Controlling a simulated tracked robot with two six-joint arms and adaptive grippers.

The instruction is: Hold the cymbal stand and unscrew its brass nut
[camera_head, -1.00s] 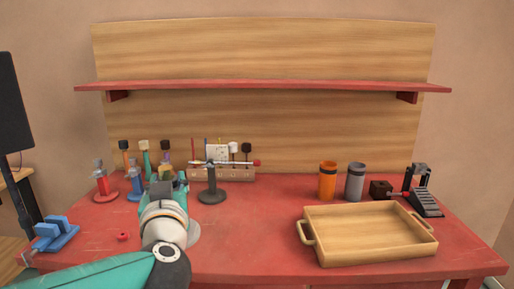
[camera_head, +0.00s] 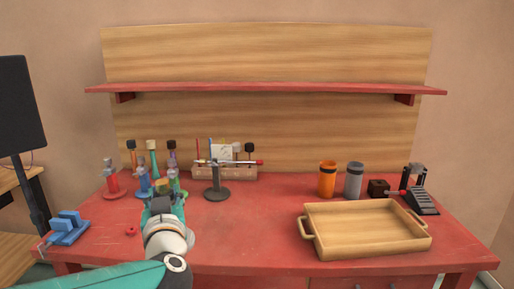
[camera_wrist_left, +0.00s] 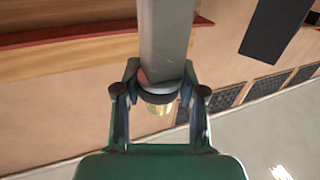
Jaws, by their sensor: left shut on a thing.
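My left gripper (camera_head: 160,198) is over the left part of the red table, its wrist covering most of what it holds. In the left wrist view the fingers (camera_wrist_left: 160,95) are shut on a grey post, which I take for the cymbal stand (camera_wrist_left: 166,45). The post runs up out of the picture and has a black collar (camera_wrist_left: 158,97) between the fingers. The brass nut (camera_wrist_left: 159,109) shows just below that collar, partly hidden. A grey disc (camera_head: 190,240) shows beside my wrist in the head view; I cannot tell if it belongs to the stand. My right gripper is out of view.
A dark stand (camera_head: 216,186) bearing a rod is close right of my gripper. Several small coloured stands and mallets are behind it. A wooden tray (camera_head: 370,250), orange cup (camera_head: 327,180) and grey cup (camera_head: 354,181) are right.

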